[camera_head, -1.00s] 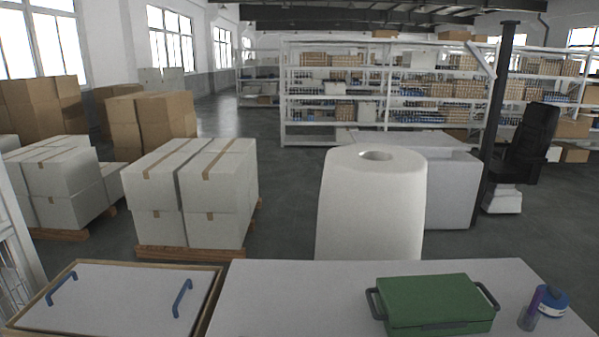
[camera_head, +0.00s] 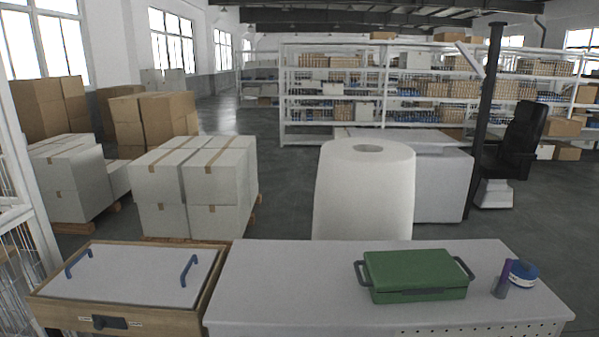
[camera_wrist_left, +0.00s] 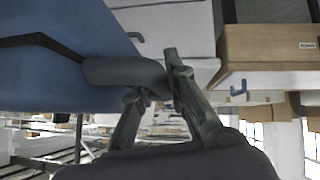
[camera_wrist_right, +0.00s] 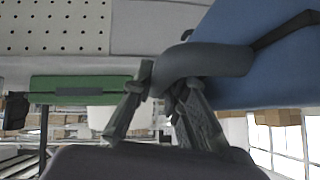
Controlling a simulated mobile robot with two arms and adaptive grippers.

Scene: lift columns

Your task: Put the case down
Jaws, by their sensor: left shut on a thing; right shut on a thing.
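A blue case with grey handles shows in the left wrist view (camera_wrist_left: 55,75) and in the right wrist view (camera_wrist_right: 275,65). My left gripper (camera_wrist_left: 157,88) is shut on one grey handle (camera_wrist_left: 112,74) of it. My right gripper (camera_wrist_right: 165,88) is shut on the other grey handle (camera_wrist_right: 215,60). The case and both grippers are out of the head view, so what is beneath the case is hidden.
A grey-white bench (camera_head: 290,290) stands ahead, with a green case (camera_head: 415,270), a purple tube (camera_head: 502,280) and a blue-white roll (camera_head: 524,272) on its right. Its left and middle top is clear. A wooden box (camera_head: 45,312) with a blue-handled white lid (camera_head: 130,275) adjoins it.

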